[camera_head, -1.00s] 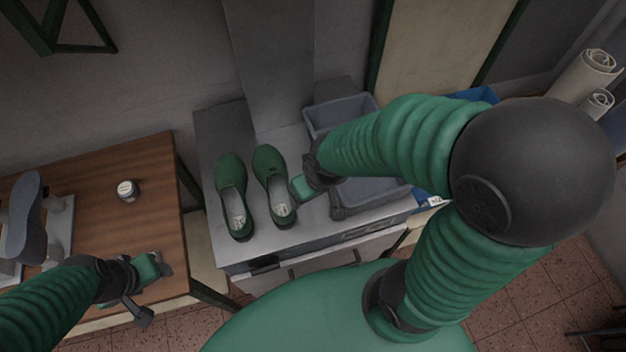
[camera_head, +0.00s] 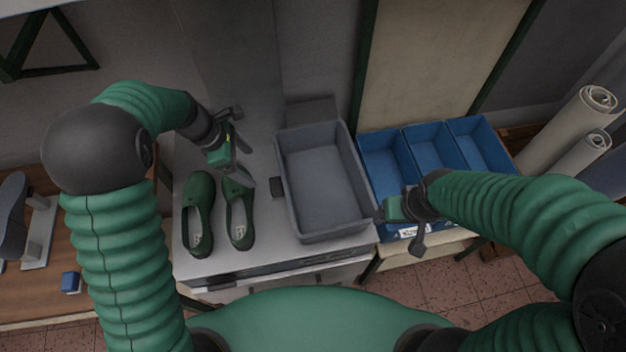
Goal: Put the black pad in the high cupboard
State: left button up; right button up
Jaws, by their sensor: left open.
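A small dark block, likely the black pad (camera_head: 277,187), lies on the metal counter against the left side of the grey bin. My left gripper (camera_head: 240,147) is open and empty above the counter, just up and left of the block, over the toe ends of the green shoes. My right gripper (camera_head: 400,222) hangs in front of the blue bins, right of the grey bin. Its jaws do not show clearly enough to tell their state. I cannot make out a high cupboard in this view.
Two green shoes (camera_head: 198,210) stand on the counter (camera_head: 262,238). The grey bin (camera_head: 345,232) looks empty. Blue bins (camera_head: 440,150) stand to its right. Pale rolls (camera_head: 572,120) lean at the far right. A wooden table (camera_head: 35,290) with a small blue block (camera_head: 70,282) is at left.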

pick_arm(q)
jog(key=d, duration=0.2)
jog(key=p, duration=0.1)
send_near(277, 185)
jog(key=x, duration=0.4)
jog(key=shift+w+a+f, duration=0.1)
jog(key=shift+a+f, duration=0.1)
jog(key=shift+f, duration=0.25)
jog(key=x, duration=0.2)
jog(key=p+x, duration=0.1)
jog(key=x, duration=0.1)
jog(key=p+x, duration=0.1)
jog(key=x, duration=0.1)
jog(key=shift+d+r, duration=0.1)
jog(key=shift+d, duration=0.2)
jog(key=shift+f, duration=0.25)
jog(key=shift+w+a+f, duration=0.1)
jog(key=shift+a, duration=0.4)
jog(key=c, duration=0.5)
jog(key=shift+d, duration=0.35)
jog(key=c, duration=1)
pick_arm(e)
jog(key=v, duration=0.3)
jog(key=shift+w+d+r, duration=0.2)
